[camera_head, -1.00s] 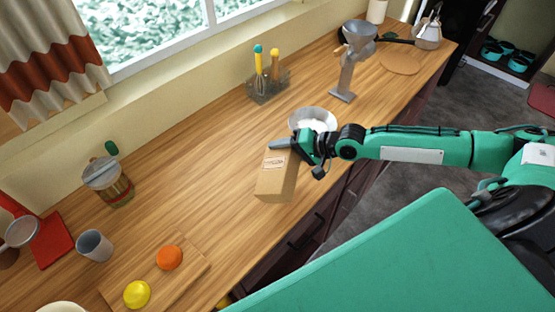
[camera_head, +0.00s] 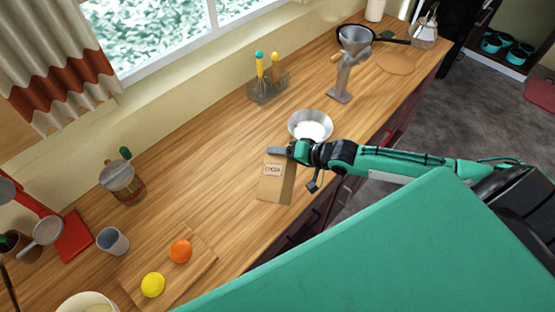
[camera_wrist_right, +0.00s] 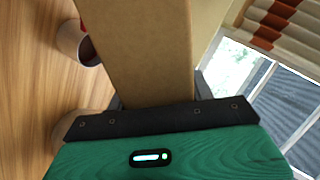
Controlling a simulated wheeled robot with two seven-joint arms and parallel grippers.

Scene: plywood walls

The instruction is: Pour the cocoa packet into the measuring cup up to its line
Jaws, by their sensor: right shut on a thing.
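The cocoa packet (camera_head: 273,185) is a tall tan carton with a printed label, near the front edge of the wooden counter in the head view. My right gripper (camera_head: 284,151) is shut on its upper part. In the right wrist view the packet (camera_wrist_right: 150,45) runs up from between the fingers and hides much of the scene. A grey cup (camera_head: 112,241) stands upright at the left of the counter, well apart from the packet; I see no line on it and cannot tell whether it is the measuring cup. My left gripper is not in view.
A metal bowl (camera_head: 310,122) with white contents stands just behind the gripper. A board (camera_head: 205,264) with orange and yellow fruit lies front left. A glass jar (camera_head: 127,186), utensil holder (camera_head: 267,88) and grey stand (camera_head: 343,85) stand farther back. The counter's middle is clear.

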